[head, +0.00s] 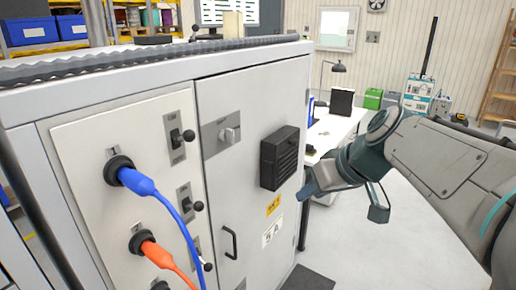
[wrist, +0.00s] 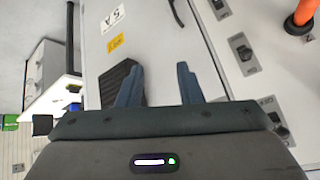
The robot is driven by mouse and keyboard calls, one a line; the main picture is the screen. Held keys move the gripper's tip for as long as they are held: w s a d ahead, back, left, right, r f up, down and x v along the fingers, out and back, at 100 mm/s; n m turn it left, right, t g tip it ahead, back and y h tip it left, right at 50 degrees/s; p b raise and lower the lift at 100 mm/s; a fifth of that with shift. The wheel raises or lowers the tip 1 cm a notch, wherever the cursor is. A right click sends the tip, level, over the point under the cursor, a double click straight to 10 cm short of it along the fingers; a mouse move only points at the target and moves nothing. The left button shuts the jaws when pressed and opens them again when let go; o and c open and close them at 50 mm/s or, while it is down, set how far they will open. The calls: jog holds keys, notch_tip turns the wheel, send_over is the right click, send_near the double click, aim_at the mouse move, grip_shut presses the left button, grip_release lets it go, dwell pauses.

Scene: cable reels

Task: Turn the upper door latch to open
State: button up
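The upper door latch (head: 228,134) is a small light-grey knob on a grey plate, high on the light-grey cabinet door (head: 215,180). The door is shut. My gripper (head: 308,186) is to the right of and lower than the latch, near the door's right edge, well apart from the latch. In the wrist view, which shows the cabinet upside down, my gripper (wrist: 158,85) has its two fingers spread with nothing between them. The upper latch is not visible there; the gripper body covers the lower part of that view.
A black vent box (head: 280,158) sticks out from the door between latch and gripper. A black door handle (head: 230,242) is lower down. The left panel has black toggle switches (head: 182,136), a blue plug (head: 137,181) and an orange plug (head: 155,254). A white desk (head: 335,130) stands behind.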

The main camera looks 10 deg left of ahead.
jog(key=w+a+r+n+y+b, duration=0.2)
jog(key=w+a+r+n+y, duration=0.2)
jog(key=w+a, duration=0.15)
jog(key=n+y+b, duration=0.1)
jog(key=n+y, duration=0.2)
send_near(234, 135)
jog(key=shift+h, duration=0.3)
jog(key=p+x, duration=0.1)
jog(key=x, duration=0.2)
jog(key=p+x, duration=0.1)
jog(key=x, duration=0.2)
jog(key=p+x, duration=0.1)
jog(key=x, duration=0.2)
jog(key=shift+a+r, duration=0.15)
jog(key=shift+a, duration=0.35)
jog(key=shift+c, duration=0.3)
jog(key=c, duration=0.6)
